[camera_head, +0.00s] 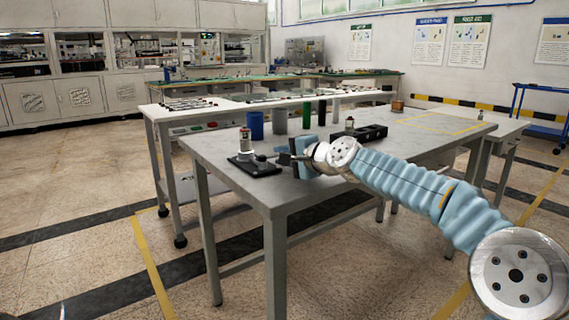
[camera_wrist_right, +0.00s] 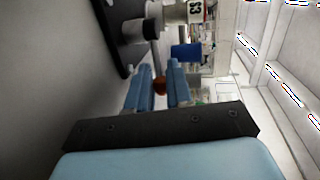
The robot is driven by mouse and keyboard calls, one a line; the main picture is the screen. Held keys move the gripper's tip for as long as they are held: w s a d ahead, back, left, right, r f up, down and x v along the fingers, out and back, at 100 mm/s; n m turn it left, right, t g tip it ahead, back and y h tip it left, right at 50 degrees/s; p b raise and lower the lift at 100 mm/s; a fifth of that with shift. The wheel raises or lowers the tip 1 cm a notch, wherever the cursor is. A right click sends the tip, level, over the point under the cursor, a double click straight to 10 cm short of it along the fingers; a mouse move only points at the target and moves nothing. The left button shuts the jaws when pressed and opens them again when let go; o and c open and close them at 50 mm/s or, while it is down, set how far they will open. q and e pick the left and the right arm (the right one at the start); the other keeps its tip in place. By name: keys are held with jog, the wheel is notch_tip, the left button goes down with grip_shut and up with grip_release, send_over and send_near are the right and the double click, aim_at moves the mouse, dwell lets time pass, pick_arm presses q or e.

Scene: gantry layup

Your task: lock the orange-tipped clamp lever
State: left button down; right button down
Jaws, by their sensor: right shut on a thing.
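The clamp (camera_head: 245,147) stands on a black base plate (camera_head: 257,168) at the near left corner of the grey table. In the right wrist view the plate (camera_wrist_right: 113,30) and the clamp's grey body (camera_wrist_right: 138,30) are at the top. The lever (camera_wrist_right: 156,58) runs from the body down to its orange tip (camera_wrist_right: 160,86). My right gripper (camera_wrist_right: 155,88) has its blue fingers on either side of that tip, shut on it. In the head view the right gripper (camera_head: 284,159) is beside the clamp, and the orange tip is hidden.
A white part marked 63 (camera_wrist_right: 194,10) is near the clamp. A black slotted block (camera_head: 360,133) lies further back on the table (camera_head: 215,147). Blue (camera_head: 255,125), green (camera_head: 306,115) and grey cylinders stand behind. The table front is clear between clamp and near edge.

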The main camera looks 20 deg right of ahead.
jog(key=shift+w+d+f+n+y+b, duration=0.1)
jog(key=shift+w+f+n+y+b, duration=0.15)
jog(key=shift+f+n+y+b, duration=0.2)
pick_arm(q)
jog(key=shift+f, duration=1.05)
pick_arm(e)
jog(key=shift+w+r+n+g+y, duration=0.25)
jog(key=shift+r+n+g+y, duration=0.1)
jog(key=shift+n+g+y, duration=0.45)
jog(key=c, duration=1.4)
grip_release()
jog(key=shift+o, duration=0.2)
